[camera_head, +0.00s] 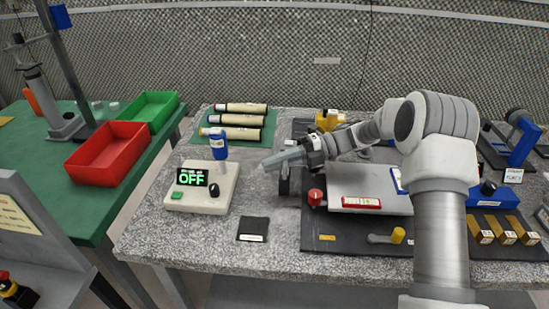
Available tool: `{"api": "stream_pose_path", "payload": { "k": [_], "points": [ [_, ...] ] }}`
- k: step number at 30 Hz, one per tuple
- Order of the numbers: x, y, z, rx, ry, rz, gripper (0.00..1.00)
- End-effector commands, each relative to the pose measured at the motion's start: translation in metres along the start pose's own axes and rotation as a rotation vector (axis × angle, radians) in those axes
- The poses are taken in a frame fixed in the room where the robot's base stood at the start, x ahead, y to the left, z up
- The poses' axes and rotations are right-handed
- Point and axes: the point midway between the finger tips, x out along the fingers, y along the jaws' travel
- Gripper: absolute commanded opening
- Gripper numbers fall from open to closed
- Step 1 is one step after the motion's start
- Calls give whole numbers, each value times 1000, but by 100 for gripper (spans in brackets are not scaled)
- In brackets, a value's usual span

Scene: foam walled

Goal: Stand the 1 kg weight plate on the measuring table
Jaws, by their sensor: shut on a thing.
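My gripper (270,163) reaches left from my arm, above the granite-topped table (270,262), between the white device and the grey raised plate. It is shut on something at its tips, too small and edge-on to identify. A dark upright object (284,184) shows just under the gripper; I cannot tell if it touches the gripper or stands on the table. I cannot make out a 1 kg marking anywhere. The grey raised plate (345,183) on the black mat (345,243) may be the measuring table; my arm hides part of it.
A black square pad (252,229) lies in front. Several rolls (240,120) lie behind. A red-knobbed part (316,197) and yellow blocks (487,238) stand right.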

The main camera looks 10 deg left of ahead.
Motion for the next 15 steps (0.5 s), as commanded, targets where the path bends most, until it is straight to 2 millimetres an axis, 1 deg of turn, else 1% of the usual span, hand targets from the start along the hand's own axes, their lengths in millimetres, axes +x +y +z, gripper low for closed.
{"api": "stream_pose_path", "payload": {
  "k": [1,4,15],
  "points": [
    [0,3,0,-4,0,3,0],
    [0,3,0,-4,0,3,0],
    [2,-8,1,-4,0,3,0]
  ]
}}
